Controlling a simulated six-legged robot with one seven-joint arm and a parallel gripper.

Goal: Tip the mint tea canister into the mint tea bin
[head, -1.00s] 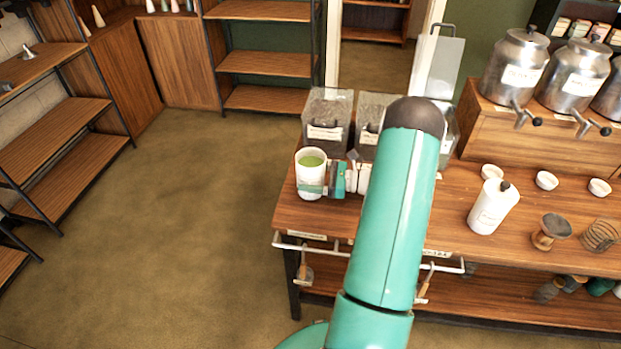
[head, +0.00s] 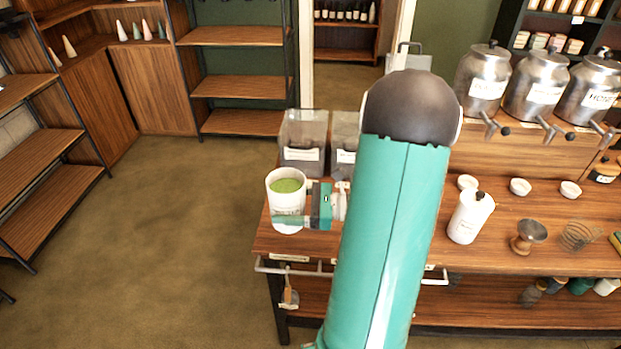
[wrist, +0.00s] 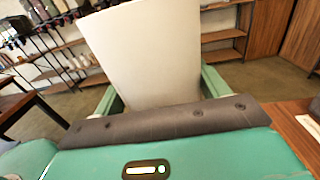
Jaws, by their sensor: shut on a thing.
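The canister (head: 286,204) is white and holds green loose tea, visible through its open top. It is upright in the head view, at the table's left end, in front of the clear bins. My gripper (head: 289,221) is shut on its lower part. In the wrist view, the white canister wall (wrist: 150,55) stands between my green fingers. A clear bin with dark contents (head: 303,142) stands behind the canister, and a second clear bin (head: 345,145) is beside it, partly hidden by my arm. Their labels are too small to read, so I cannot tell which is mint tea.
A white lidded jar (head: 469,218), several small bowls (head: 520,187) and a wooden-based dripper (head: 528,236) stand right of my arm. Several metal urns (head: 537,84) stand on a raised box behind. A rail (head: 290,268) runs along the table's front. Open floor lies left.

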